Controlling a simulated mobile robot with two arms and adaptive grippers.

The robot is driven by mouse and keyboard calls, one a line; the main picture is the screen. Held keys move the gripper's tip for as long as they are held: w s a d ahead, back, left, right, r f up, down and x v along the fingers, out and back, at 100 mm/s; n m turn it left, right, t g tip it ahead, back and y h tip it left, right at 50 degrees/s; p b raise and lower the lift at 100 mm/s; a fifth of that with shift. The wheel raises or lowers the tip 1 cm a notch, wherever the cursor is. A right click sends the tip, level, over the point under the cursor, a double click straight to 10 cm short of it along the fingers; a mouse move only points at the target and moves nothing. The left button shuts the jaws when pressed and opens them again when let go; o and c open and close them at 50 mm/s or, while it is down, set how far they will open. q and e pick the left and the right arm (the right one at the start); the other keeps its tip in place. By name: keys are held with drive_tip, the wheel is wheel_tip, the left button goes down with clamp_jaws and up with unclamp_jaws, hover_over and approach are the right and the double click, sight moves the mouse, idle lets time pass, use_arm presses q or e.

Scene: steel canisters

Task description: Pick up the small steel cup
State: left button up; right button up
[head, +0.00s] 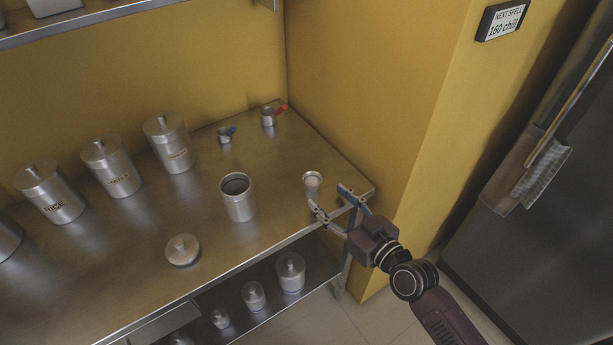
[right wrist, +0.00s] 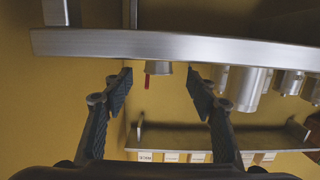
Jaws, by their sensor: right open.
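The small steel cup (head: 312,181) stands upright near the right end of the steel counter (head: 205,215). My right gripper (head: 327,195) is open and empty at the counter's front right corner, just short of the cup. In the right wrist view, which is upside down, the cup (right wrist: 160,68) shows beyond and between the two spread fingertips (right wrist: 159,78), partly cut off by the counter's edge. No contact with it shows. My left gripper is in neither view.
An open canister (head: 238,200) stands left of the cup, with a loose lid (head: 182,250) nearer the front. Small cups with blue (head: 225,136) and red (head: 268,117) handles stand behind. Lidded canisters (head: 168,145) line the back. A yellow wall (head: 365,90) bounds the right.

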sight(318, 186)
drive_tip(key=shift+w+a, duration=0.25)
drive_tip(key=shift+w, duration=0.05)
drive_tip(key=shift+x, duration=0.9)
drive_tip(key=shift+w+a, duration=0.3)
drive_tip(key=shift+w, duration=0.2)
drive_tip(key=shift+x, duration=2.35)
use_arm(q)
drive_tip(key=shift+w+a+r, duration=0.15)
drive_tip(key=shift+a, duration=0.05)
use_arm(e)
drive_tip(key=shift+d+f, duration=0.1)
drive_tip(key=c, duration=1.2)
